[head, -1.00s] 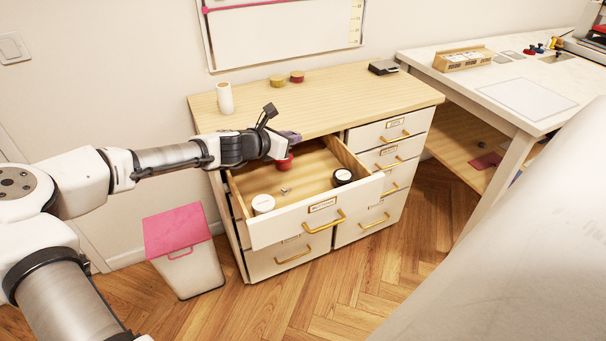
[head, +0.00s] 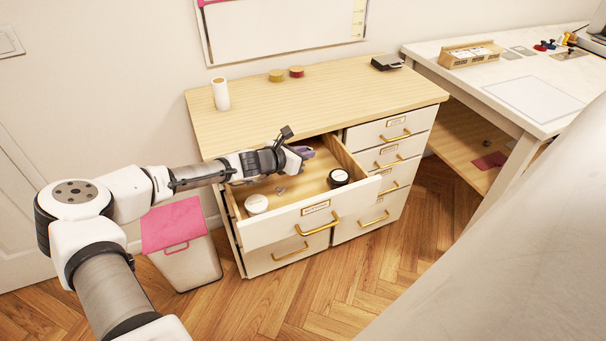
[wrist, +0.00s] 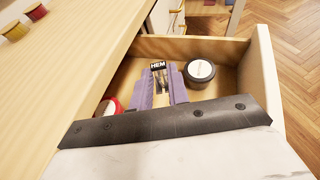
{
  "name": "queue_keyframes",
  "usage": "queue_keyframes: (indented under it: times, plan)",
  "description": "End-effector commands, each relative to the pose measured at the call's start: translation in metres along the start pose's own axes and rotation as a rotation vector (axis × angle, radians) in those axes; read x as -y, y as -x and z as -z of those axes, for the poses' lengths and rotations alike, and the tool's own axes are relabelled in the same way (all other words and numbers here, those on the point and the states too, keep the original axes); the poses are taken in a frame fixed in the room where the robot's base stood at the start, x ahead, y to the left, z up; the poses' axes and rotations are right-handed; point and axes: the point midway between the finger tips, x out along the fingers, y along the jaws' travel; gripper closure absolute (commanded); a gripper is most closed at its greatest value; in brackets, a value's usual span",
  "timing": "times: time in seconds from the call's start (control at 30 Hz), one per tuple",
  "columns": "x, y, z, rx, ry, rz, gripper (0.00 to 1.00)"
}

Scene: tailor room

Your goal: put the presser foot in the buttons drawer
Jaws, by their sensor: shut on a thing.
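The presser foot (wrist: 158,72), a small metal piece with a black "HEM" label, is between the purple fingers of my gripper (wrist: 160,84) in the wrist view. The gripper is shut on it. In the head view my gripper (head: 304,152) is over the back part of an open drawer (head: 312,214); the presser foot cannot be made out there. The drawer is the top one of the left column. Its front label is too small to read. A white-lidded jar (head: 256,204), a dark jar (head: 339,178) and a small metal item (head: 280,190) lie inside.
A red item (wrist: 110,105) shows in the drawer beside my gripper. The wooden cabinet top (head: 330,103) overhangs the drawer's back and holds a white spool (head: 221,94). A pink-lidded bin (head: 187,262) stands left of the cabinet. The drawer's middle floor has free room.

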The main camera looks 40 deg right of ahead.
Motion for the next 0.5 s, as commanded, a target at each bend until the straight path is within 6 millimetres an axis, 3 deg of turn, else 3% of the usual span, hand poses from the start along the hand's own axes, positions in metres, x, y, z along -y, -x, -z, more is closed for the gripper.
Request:
queue_keyframes:
  times: [0.2,0.5]
  plan:
    - [0.0,-0.017,0.039,0.0,0.003,0.0,1.0]
    - [0.0,-0.029,0.069,-0.001,0.002,0.0,1.0]
